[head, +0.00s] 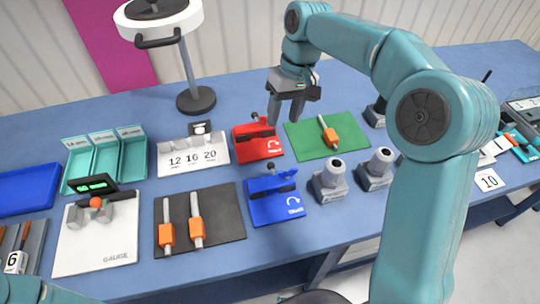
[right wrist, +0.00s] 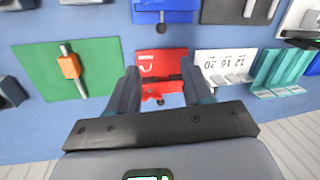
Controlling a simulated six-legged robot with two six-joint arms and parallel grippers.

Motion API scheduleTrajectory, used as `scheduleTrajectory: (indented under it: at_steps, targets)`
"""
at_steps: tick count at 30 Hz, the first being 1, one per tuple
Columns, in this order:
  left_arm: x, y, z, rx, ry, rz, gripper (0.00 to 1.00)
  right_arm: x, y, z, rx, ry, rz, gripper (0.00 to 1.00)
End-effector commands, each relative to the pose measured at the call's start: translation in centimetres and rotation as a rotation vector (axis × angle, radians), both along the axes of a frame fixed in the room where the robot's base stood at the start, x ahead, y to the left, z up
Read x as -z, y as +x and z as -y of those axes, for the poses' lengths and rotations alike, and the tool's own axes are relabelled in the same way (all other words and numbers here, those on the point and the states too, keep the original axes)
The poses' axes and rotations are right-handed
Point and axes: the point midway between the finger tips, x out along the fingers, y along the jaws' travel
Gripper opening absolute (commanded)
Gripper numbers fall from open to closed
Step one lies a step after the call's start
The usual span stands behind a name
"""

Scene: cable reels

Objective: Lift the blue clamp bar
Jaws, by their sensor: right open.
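The blue clamp (head: 277,208) sits on the blue table, front centre in the head view, with its blue bar (head: 272,182) lying across its top and a dark knob behind it. In the right wrist view part of the blue clamp (right wrist: 165,5) shows at the top edge. My right gripper (head: 286,114) is open and empty above the back of the red clamp (head: 258,148), away from the blue one. In the right wrist view its fingers (right wrist: 157,78) stand apart either side of the red clamp. My left gripper is out of view.
A green mat (head: 305,146) with an orange-gripped rod lies right of the red clamp. Grey cylinder fixtures (head: 329,182) stand right of the blue clamp. A dark mat (head: 225,228) with two rods lies left of it. A round-based stand (head: 196,100) rises at the back.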

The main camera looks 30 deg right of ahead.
Motion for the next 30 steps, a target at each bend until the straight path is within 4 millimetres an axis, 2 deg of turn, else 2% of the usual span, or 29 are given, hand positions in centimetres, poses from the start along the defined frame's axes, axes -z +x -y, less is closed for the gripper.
scheduleTrajectory:
  at_steps: [12,18,24,30]
  targets:
    - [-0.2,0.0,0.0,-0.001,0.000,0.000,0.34,9.3,-0.3,-2.0,-0.002,0.001,-0.007,0.50]
    - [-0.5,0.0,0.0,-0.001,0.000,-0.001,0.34,12.9,-0.1,-2.8,-0.001,0.000,-0.005,0.50]
    - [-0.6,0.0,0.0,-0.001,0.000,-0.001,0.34,14.6,0.1,-3.1,0.000,0.000,-0.002,0.50]
    - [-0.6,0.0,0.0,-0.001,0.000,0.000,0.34,14.8,0.2,-3.1,0.000,0.000,0.000,0.50]
